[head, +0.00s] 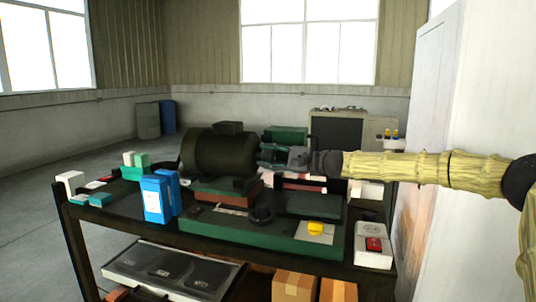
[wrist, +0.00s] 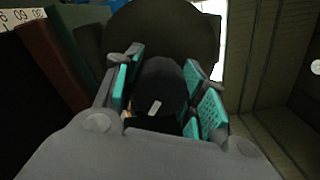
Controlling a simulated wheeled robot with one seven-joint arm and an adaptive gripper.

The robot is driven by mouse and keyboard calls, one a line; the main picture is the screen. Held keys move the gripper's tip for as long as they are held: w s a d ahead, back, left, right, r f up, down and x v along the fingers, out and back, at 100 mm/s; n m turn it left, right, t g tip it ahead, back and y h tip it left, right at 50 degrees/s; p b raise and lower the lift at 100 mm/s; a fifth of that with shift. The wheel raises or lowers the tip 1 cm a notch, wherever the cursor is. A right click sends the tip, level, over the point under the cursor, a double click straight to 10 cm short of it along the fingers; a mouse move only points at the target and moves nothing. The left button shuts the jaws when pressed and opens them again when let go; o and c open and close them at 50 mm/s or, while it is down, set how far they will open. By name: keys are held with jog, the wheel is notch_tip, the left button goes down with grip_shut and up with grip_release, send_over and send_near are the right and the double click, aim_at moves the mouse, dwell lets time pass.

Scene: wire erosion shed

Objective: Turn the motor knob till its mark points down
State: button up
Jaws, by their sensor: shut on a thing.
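The motor (head: 220,152) is a large dark cylinder lying on a brown block on the green base. In the wrist view its round dark end (wrist: 185,28) fills the background. The black motor knob (wrist: 160,78) stands out before it, with a short white mark (wrist: 155,107) on its lower front part, slightly slanted. My gripper (wrist: 160,88) is shut on the knob, with teal pads on both sides. In the head view my gripper (head: 272,156) reaches in from the right at the motor's right end, and the knob cannot be made out there.
A box with a red switch (head: 374,244) stands at right, blue boxes (head: 157,196) at left. A white cabinet (head: 434,120) stands close to my arm's right.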

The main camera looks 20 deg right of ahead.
jog(key=m+p, duration=0.4)
jog(key=m, duration=0.2)
jog(key=shift+r+m, duration=0.15)
jog(key=shift+m, duration=0.15)
jog(key=shift+m+p, duration=1.35)
jog(key=shift+m, duration=0.65)
jog(key=o, duration=1.1)
jog(key=shift+c, duration=0.2)
jog(key=shift+d, duration=0.1)
jog(key=v, duration=1.2)
jog(key=shift+s, duration=0.1)
